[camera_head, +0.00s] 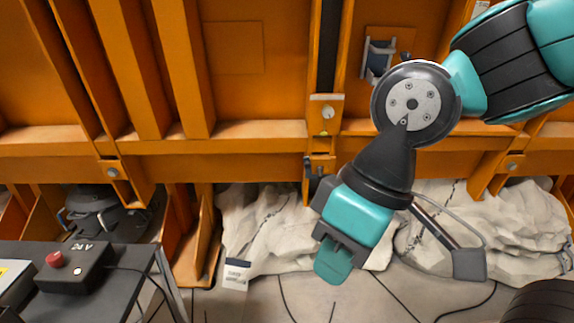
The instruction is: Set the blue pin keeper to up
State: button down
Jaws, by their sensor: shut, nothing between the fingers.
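A small dark blue part in a grey bracket, which looks like the blue pin keeper (379,58), sits on a square plate on the orange frame at the upper right. My arm's round joint covers the area just below it, and I cannot tell which way the keeper is set. My gripper (333,268) is teal and black, shut and empty. It points downward in front of the pale rocks, well below the keeper and a little to its left, and apart from it.
The orange steel frame (240,140) with upright ribs fills the back. Pale rocks (265,220) lie under it. A dark table (90,258) with a 24 V box (75,268) and red button stands at the lower left. Tiled floor shows at the bottom centre.

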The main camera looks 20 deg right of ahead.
aim_at(306, 160)
jog(key=u, duration=0.35)
jog(key=i, duration=1.2)
jog(key=z, duration=0.45)
